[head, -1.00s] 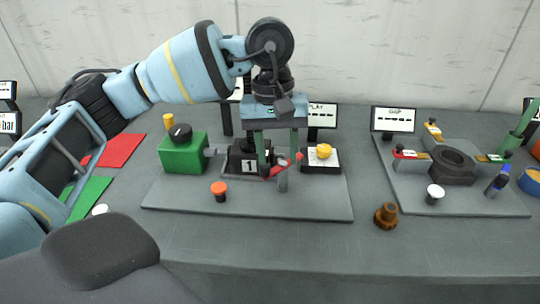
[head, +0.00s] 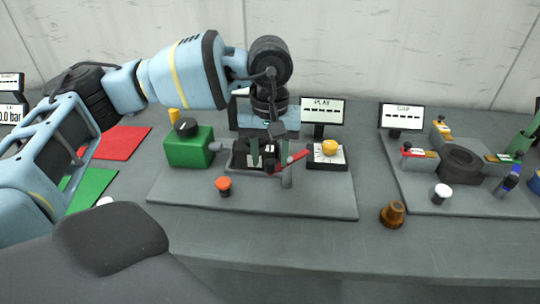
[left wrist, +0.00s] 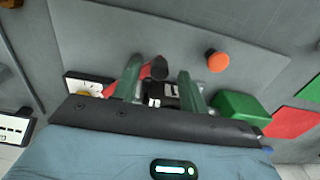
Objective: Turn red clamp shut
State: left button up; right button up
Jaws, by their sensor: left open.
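The red clamp handle (head: 294,159) sits slanted on a short grey post (head: 287,177) at the front of the middle grey board. It also shows in the left wrist view (left wrist: 146,72), beside one green finger. My left gripper (head: 269,155) points down over the board, just left of the handle and near the dark block (head: 240,155). In the left wrist view its two green fingers (left wrist: 160,84) are apart, with no object clearly held between them. One finger overlaps the handle in the picture; I cannot tell whether they touch. My right gripper is not in view.
A green box (head: 188,150) with a black knob stands left, an orange button (head: 224,185) in front. A yellow knob on a white plate (head: 328,150) and the PLAY screen (head: 322,111) stand right. A brown knob (head: 392,213) lies on the open table further right.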

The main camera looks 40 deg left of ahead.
pick_arm(q)
jog(key=shift+f, duration=0.45)
grip_shut()
